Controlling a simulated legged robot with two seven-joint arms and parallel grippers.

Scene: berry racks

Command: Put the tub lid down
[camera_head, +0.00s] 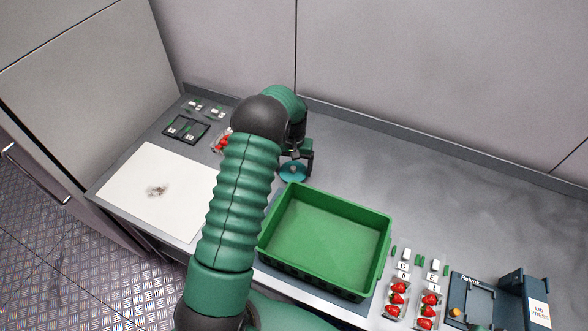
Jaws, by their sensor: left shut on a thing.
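The tub lid (287,175) is a small round teal disc, seen just behind the far left corner of the green crate. My left gripper (301,160) is shut on it from above. The lid is close to the counter top, but I cannot tell whether it touches it. The fingertips are partly hidden by the wrist and forearm. My right gripper is out of view.
The empty green crate (322,214) stands in front of the gripper. A white sheet (150,190) and a black tray (186,130) lie at left; some strawberries (221,143) are half hidden by my arm. Strawberry punnets (397,298) and a lid press (525,300) stand at right. The back-right counter is clear.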

